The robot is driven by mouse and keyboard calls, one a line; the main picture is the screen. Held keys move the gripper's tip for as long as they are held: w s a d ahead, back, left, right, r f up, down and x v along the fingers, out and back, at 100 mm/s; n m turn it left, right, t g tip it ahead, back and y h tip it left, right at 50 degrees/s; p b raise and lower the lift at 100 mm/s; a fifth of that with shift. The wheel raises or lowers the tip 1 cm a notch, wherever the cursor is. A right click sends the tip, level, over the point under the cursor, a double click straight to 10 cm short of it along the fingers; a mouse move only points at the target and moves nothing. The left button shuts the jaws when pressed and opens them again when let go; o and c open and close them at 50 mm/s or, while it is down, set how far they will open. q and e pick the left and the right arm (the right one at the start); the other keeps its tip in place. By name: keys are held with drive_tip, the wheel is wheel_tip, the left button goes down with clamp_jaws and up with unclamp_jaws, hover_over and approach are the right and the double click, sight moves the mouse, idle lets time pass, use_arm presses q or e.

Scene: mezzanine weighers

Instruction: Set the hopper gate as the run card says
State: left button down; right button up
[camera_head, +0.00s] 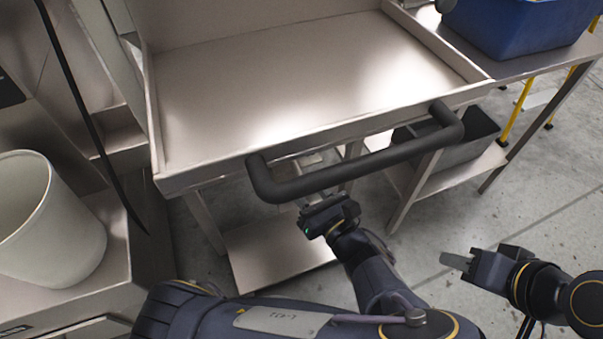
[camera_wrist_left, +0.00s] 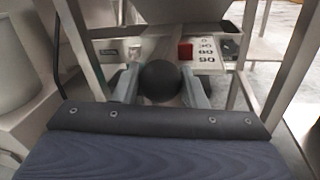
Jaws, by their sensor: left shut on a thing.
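In the left wrist view my left gripper (camera_wrist_left: 161,92) has its two pale fingers on either side of a round black knob (camera_wrist_left: 160,80), shut on it. Behind the knob is a white scale plate (camera_wrist_left: 207,56) with dark numbers, partly unreadable. A small red piece (camera_wrist_left: 185,51) sits at the plate's left part. In the head view my left gripper (camera_head: 313,197) reaches under a black bar handle (camera_head: 360,168), and the knob is hidden there. My right gripper (camera_head: 457,261) hangs empty over the floor at right; its finger gap cannot be made out. No readable run card shows.
A large metal tray (camera_head: 270,85) with raised edges stands above the left gripper. A white bucket (camera_head: 48,225) stands at left. A blue bin (camera_head: 525,28) sits on the right bench, with a dark bin (camera_head: 478,135) below. Floor at lower right is clear.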

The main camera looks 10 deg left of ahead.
use_arm(q)
drive_tip(key=c, duration=1.3)
unclamp_jaws()
drive_tip(key=shift+s+d+f, duration=0.1)
drive_tip(key=shift+d, duration=0.05)
drive_tip(key=shift+o, duration=0.5)
drive_tip(key=shift+s, duration=0.1)
drive_tip(key=shift+d, duration=0.1)
drive_tip(key=shift+s+d+r, duration=0.2)
drive_tip(key=shift+s+d, duration=0.05)
drive_tip(key=p+v, duration=0.2)
drive_tip(key=v, duration=0.5)
drive_tip(key=shift+s+f, duration=0.1)
